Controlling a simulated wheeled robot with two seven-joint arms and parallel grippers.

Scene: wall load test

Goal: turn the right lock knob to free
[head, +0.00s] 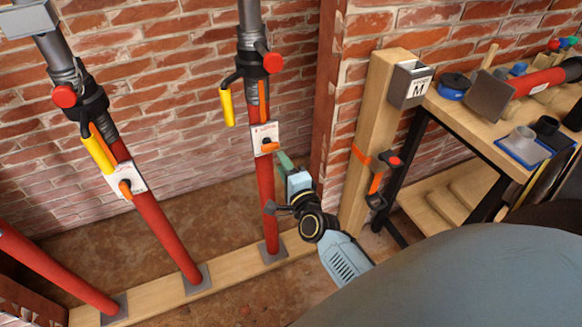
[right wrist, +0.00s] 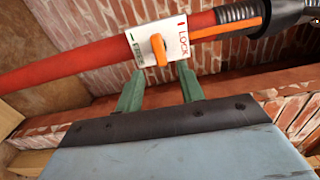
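The right lock knob (head: 268,147) is a small orange handle on a white plate (head: 259,131) on the right-hand upright red prop. In the right wrist view the knob (right wrist: 159,50) lies across the prop, between the word FREE at left and LOCK at right on the plate (right wrist: 172,28). My right gripper (head: 285,160) is just right of and below the knob. In the right wrist view its two green fingers (right wrist: 158,72) are apart and empty, with the knob just beyond and between their tips. Contact cannot be told. My left gripper is not in view.
Another red prop (head: 160,225) with its own orange knob (head: 125,188) stands left. A yellow handle (head: 227,108) hangs beside the right prop's collar. A wooden post (head: 372,130) and a workbench (head: 470,110) with tools stand right. A brick wall is behind.

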